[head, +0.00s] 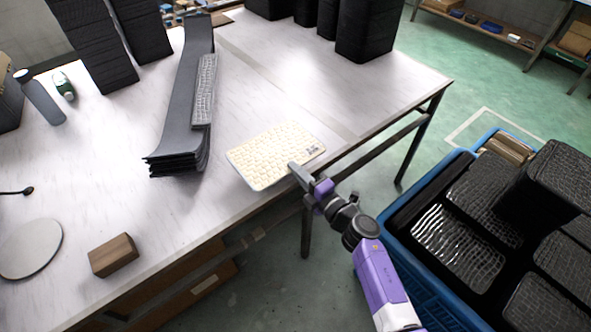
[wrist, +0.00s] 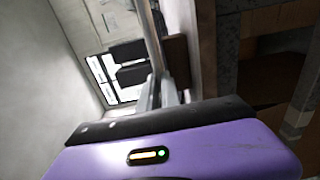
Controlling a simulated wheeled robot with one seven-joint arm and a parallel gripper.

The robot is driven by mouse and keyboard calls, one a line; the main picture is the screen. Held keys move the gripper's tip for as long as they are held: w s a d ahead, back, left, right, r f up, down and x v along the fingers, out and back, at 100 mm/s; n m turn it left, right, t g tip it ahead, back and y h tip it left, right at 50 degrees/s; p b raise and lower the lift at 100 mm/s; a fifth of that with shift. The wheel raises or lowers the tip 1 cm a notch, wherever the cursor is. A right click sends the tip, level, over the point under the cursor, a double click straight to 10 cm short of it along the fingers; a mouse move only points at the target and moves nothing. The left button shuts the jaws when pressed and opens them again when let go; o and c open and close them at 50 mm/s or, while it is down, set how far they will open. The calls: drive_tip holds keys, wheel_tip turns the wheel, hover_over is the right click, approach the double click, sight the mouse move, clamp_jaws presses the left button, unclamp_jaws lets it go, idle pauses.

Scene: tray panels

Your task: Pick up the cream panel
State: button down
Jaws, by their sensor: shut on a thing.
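The cream panel (head: 268,152) is a flat, rounded rectangle with a pale yellow block pattern and a small dark print near its right corner. It shows near the table's front edge in the head view. My gripper (head: 297,172) is shut on the panel's near edge, reaching in from the lower right. I cannot tell whether the panel touches the tabletop or is a little above it. In the wrist view a thin edge, likely the panel's (wrist: 150,35), runs up from between my fingers (wrist: 160,92); its face is hidden there.
The white table (head: 110,215) holds a long stack of dark panels (head: 180,110) with a grey textured panel (head: 205,90) on it, black stacks at the back, a bottle (head: 40,97), a wooden block (head: 113,256) and a round disc (head: 31,249). A blue crate (head: 418,290) of dark panels stands at right.

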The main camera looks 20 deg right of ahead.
drive_tip(key=shift+r+p, duration=0.4)
drive_tip(key=shift+r, duration=0.5)
drive_tip(key=shift+f, duration=0.15)
drive_tip(key=s+d+r+p, duration=0.2)
drive_tip(key=s+r+p, duration=0.2)
drive_tip(key=s+p, duration=0.2)
drive_tip(key=shift+v, duration=0.8)
